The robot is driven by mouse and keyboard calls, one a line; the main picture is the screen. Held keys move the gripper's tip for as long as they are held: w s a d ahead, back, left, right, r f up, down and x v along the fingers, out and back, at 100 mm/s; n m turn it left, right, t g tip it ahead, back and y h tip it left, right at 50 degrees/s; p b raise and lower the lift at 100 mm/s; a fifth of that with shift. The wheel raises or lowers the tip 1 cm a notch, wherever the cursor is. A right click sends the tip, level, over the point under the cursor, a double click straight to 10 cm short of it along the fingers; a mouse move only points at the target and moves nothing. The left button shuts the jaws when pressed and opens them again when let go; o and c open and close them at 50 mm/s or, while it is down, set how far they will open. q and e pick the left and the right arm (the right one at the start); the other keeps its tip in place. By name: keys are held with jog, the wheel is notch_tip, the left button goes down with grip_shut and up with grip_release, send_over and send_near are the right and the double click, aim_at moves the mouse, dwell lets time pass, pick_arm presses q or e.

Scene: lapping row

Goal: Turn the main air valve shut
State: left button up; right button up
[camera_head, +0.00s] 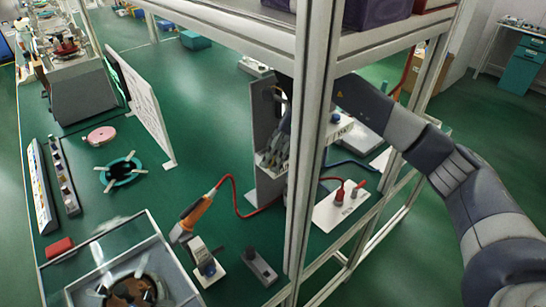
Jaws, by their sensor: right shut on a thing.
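My right arm comes in from the right and reaches behind the aluminium post of the rack. My right gripper (272,153) shows just left of the post, low in front of an upright grey panel (262,115). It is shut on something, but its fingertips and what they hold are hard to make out. I cannot make out the main air valve or how its handle is turned; the post and gripper hide that spot. A white labelled box (339,130) sits just right of the post. My left gripper is not in view.
The rack's post (311,150) and shelf rail stand close to my right arm. On the green bench, an orange tool (197,211) with a red hose stands left of the post. A white plate (340,207) with red fittings lies right. A clear-walled box (165,268) is front left.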

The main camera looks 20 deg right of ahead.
jog(key=n, duration=0.1)
jog(key=n+g+b, duration=0.1)
jog(key=n, duration=0.1)
jog(key=d+n+g+b, duration=0.1)
jog(key=shift+s+f+n+y, duration=0.1)
jog(key=shift+f+n+y, duration=0.2)
jog(key=shift+f, duration=0.05)
jog(key=n, duration=0.1)
jog(key=d+n+g, duration=0.1)
jog(key=n, duration=0.1)
jog(key=shift+r, duration=0.1)
jog(key=shift+w+d+n+g+b, duration=0.15)
jog(key=shift+n+g, duration=0.15)
jog(key=shift+n, duration=0.4)
jog(key=shift+w+d+n+g+b, duration=0.15)
jog(key=shift+n+g, duration=0.15)
jog(key=shift+n, duration=0.4)
jog(key=o, duration=1.2)
jog(key=shift+c, duration=0.2)
jog(key=shift+d+r, duration=0.1)
jog(key=shift+r, duration=0.05)
jog(key=shift+w+r, duration=0.2)
jog(key=shift+r, duration=0.05)
